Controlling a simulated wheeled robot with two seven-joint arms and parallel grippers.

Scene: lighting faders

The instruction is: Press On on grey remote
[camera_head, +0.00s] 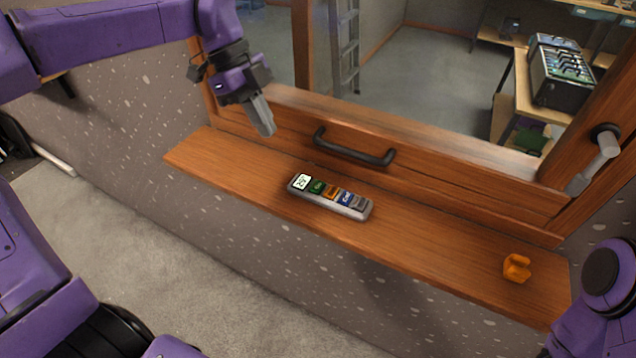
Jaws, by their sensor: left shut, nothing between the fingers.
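The grey remote (366,212) lies flat on the wooden ledge, near its middle. It has a small white display with dark digits at its left end, then a green, an orange, a blue and a grey button in a row. The green button (316,187) sits beside the display; the lettering is too small to read surely. My left gripper (268,130) is shut and empty, pointing down above the back of the ledge, up and left of the remote and apart from it. My right gripper is not in view; only part of my right arm shows at lower right.
The wooden ledge (430,250) runs along the wall below a window frame. A dark handle (352,150) sticks out behind the remote. A small orange object (516,268) stands on the ledge's right end. A window lever (597,160) is at far right. The ledge left of the remote is clear.

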